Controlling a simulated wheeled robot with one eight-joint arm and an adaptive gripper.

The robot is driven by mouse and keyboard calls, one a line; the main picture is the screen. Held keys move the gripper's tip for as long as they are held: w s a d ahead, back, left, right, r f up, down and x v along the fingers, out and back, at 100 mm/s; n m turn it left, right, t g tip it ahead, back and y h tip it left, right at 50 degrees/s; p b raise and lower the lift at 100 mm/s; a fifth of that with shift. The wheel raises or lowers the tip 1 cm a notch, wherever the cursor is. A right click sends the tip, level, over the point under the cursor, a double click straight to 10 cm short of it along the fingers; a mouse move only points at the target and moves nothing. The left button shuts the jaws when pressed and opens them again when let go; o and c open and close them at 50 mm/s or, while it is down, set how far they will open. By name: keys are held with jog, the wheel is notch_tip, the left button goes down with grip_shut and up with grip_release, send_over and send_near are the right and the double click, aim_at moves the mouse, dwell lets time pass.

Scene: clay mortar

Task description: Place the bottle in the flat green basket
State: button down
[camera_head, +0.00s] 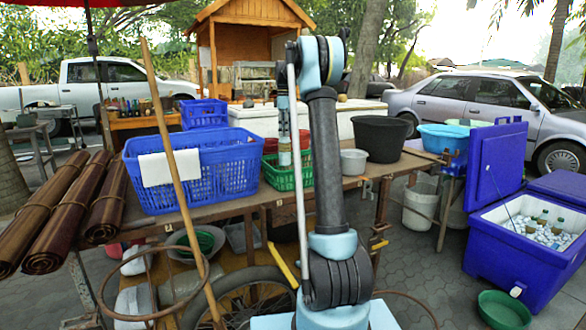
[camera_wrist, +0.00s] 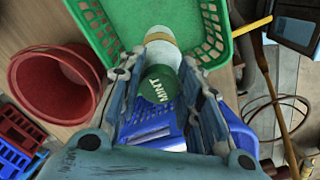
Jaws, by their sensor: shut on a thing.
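The bottle (camera_wrist: 160,82) has a green part lettered "MINT" and a pale part beyond it. My gripper (camera_wrist: 162,62) is shut on it, with one finger on each side. In the head view the bottle (camera_head: 285,157) hangs upright below my gripper (camera_head: 284,125), over the flat green basket. The green basket (camera_head: 274,178) sits on the wooden table and is partly hidden behind my arm. In the wrist view the basket's rim and wall (camera_wrist: 216,30) show around the far end of the bottle. I cannot tell whether the bottle touches the basket floor.
A large blue basket (camera_head: 203,180) with a white cloth stands left of the green one. A red bucket (camera_wrist: 55,85) is beside it in the wrist view. A grey bowl (camera_head: 353,162) and a black tub (camera_head: 382,138) stand to the right. A wooden pole (camera_head: 171,150) leans in front.

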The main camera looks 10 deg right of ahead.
aim_at(286, 147)
jog(key=f, duration=0.8)
jog(key=shift+d+f, duration=0.2)
jog(key=shift+f, duration=0.15)
jog(key=c, duration=1.2)
grip_release()
jog(key=shift+o, duration=0.2)
jog(key=shift+r, duration=0.1)
